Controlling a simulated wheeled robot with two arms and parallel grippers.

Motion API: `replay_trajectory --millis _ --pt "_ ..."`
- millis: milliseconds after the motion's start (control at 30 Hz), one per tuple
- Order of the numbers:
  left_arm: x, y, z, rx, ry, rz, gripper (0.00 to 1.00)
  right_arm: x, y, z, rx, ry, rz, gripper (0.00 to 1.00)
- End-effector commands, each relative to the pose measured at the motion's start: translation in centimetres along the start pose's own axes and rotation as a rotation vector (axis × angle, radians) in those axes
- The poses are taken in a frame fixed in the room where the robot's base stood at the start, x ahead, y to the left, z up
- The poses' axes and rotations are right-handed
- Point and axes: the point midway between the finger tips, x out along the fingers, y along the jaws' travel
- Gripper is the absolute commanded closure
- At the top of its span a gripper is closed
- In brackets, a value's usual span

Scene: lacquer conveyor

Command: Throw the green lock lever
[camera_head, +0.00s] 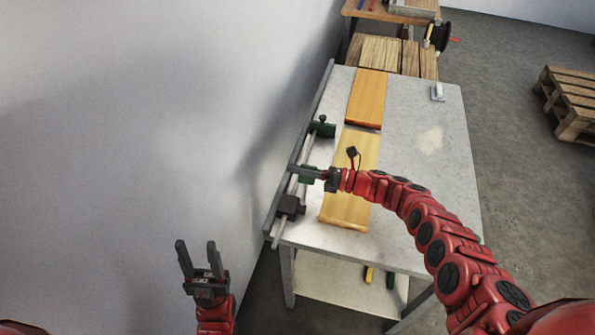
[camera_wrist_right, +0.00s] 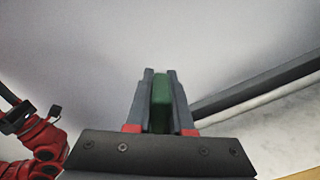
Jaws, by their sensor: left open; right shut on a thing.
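My right gripper (camera_head: 302,172) reaches in from the right to the rail at the table's left edge. In the right wrist view its fingers (camera_wrist_right: 161,88) are shut on a green piece, which I take for the green lock lever (camera_wrist_right: 161,98). The lever stands upright between the two fingers, and its lower end is hidden by the gripper body. In the head view the fingers mostly cover it. My left gripper (camera_head: 198,258) is open and empty, low at the left, away from the table.
Two yellow-orange boards (camera_head: 366,98) (camera_head: 345,205) lie on the grey table (camera_head: 430,190). A small white object (camera_head: 438,93) stands at the far right. The wall is close on the left.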

Motion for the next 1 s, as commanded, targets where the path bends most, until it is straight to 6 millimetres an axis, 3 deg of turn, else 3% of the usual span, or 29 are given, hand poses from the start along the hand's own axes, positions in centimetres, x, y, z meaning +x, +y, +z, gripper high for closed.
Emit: replay_trajectory --millis 433,467,600,1000 --pt "-0.14 0.01 0.02 0.0 0.0 0.0 0.5 -0.06 -0.21 -0.24 0.014 0.004 -0.003 1.0" --pt "-0.14 0.01 0.02 0.0 0.0 0.0 0.5 -0.06 -0.21 -0.25 0.014 0.004 -0.003 0.77" --pt "-0.14 0.01 0.02 0.0 0.0 0.0 0.5 -0.04 -0.18 -0.19 0.013 0.003 -0.003 0.51" --pt "-0.16 0.01 0.02 0.0 0.0 0.0 0.5 -0.63 -0.2 -0.08 0.011 0.002 -0.003 0.5"
